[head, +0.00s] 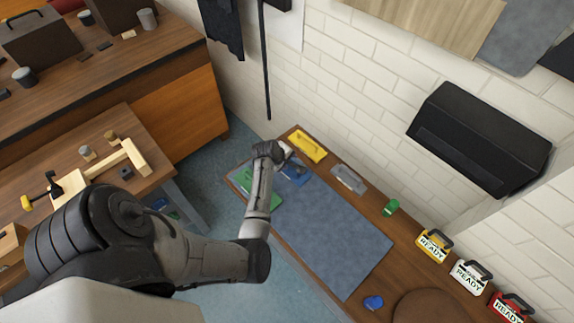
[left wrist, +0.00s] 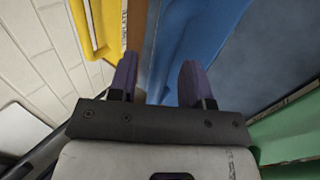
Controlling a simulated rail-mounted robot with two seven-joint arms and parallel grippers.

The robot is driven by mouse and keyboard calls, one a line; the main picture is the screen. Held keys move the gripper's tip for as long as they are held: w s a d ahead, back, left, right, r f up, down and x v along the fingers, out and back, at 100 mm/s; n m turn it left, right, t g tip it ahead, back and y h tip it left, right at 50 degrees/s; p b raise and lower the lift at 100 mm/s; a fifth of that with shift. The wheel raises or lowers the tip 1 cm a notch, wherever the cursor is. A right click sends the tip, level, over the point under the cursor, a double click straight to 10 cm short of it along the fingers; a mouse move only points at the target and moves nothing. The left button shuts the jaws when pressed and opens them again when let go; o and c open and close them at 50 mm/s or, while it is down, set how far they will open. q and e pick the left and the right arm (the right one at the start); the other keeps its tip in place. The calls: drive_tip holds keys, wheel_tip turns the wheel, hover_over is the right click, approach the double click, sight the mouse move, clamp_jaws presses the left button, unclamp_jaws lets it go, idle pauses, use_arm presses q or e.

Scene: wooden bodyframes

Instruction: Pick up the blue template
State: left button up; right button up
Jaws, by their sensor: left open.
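The blue template (head: 298,174) lies on the wooden bench at the far end of the grey-blue mat, partly hidden by my left arm. In the left wrist view the blue template (left wrist: 207,38) fills the area beyond the fingers, close to them. My left gripper (left wrist: 157,83) is open, its two dark purple fingers apart over the template's edge. Nothing is seen clamped between them, and I cannot tell whether they touch the template. In the head view the gripper itself is mostly hidden at the end of my arm. My right gripper is in neither view.
A yellow template (head: 308,147) lies beside the blue one near the wall, a green template (head: 264,194) on the other side. A grey template (head: 349,179) and a green object (head: 391,206) lie further along. The mat (head: 325,235) is largely clear.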

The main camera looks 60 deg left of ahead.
use_arm(q)
clamp_jaws()
idle(0.4)
drive_tip(key=shift+r, duration=0.1)
